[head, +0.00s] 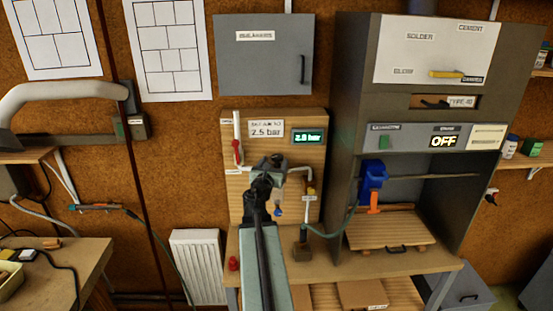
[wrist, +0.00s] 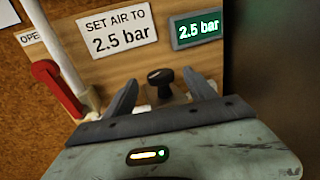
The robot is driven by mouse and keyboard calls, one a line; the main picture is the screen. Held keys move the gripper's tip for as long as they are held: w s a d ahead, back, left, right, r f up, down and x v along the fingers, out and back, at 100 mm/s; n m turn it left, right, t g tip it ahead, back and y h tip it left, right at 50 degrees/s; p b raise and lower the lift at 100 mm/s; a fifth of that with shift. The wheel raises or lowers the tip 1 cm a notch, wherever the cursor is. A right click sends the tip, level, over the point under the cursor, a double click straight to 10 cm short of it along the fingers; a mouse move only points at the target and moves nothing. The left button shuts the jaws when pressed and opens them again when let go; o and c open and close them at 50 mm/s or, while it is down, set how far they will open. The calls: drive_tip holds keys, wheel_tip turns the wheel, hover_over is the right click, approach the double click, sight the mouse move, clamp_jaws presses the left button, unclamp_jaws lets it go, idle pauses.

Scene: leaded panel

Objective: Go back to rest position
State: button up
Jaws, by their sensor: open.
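My gripper (wrist: 165,98) is open and empty in the wrist view, its two fingers apart on either side of a dark knob (wrist: 160,78) on the wooden board. Whether the fingers touch the knob I cannot tell. In the head view my gripper (head: 269,165) is in front of the same board (head: 312,140), and it hides the knob. The green display (wrist: 198,29) above right of the knob reads 2.5 bar. The sign (wrist: 118,31) reads "SET AIR TO 2.5 bar". A red lever (wrist: 57,88) sits at the left beside a pale pipe.
A grey cabinet (head: 264,70) hangs above the board. At the right stands a dark hood (head: 345,110) with an "OFF" display, a blue and orange tool (head: 373,180) and a hose. A bench (head: 390,263) runs below. A radiator (head: 197,265) stands at the lower left.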

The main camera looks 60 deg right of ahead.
idle(0.4)
drive_tip(key=w+a+f+m+g+y+b, duration=0.1)
drive_tip(key=w+a+f+m+y+b, duration=0.25)
drive_tip(key=a+f, duration=0.55)
drive_tip(key=w+a+f+m+g+y+b, duration=0.1)
drive_tip(key=w+a+f+m+y, duration=0.1)
drive_tip(key=w+a+f+m, duration=0.6)
drive_tip(key=w+a+f+m+y+b, duration=0.25)
drive_tip(key=a+f+m, duration=0.3)
drive_tip(key=a, duration=0.65)
drive_tip(key=s+a+f+m+g+y+b, duration=0.1)
drive_tip(key=a+f+y, duration=0.2)
drive_tip(key=a, duration=0.8)
drive_tip(key=s+a+f+m+g+y+b, duration=0.1)
drive_tip(key=a+f, duration=0.4)
drive_tip(key=a, duration=0.7)
drive_tip(key=s+a+f+m+g+y+b, duration=0.1)
drive_tip(key=a+f+y, duration=0.3)
drive_tip(key=a, duration=0.7)
drive_tip(key=shift+s+a+f+m+g+y+b, duration=0.35)
drive_tip(key=shift+s+m+y+b, duration=0.3)
drive_tip(key=shift+m, duration=0.25)
drive_tip(key=shift+d+r, duration=0.1)
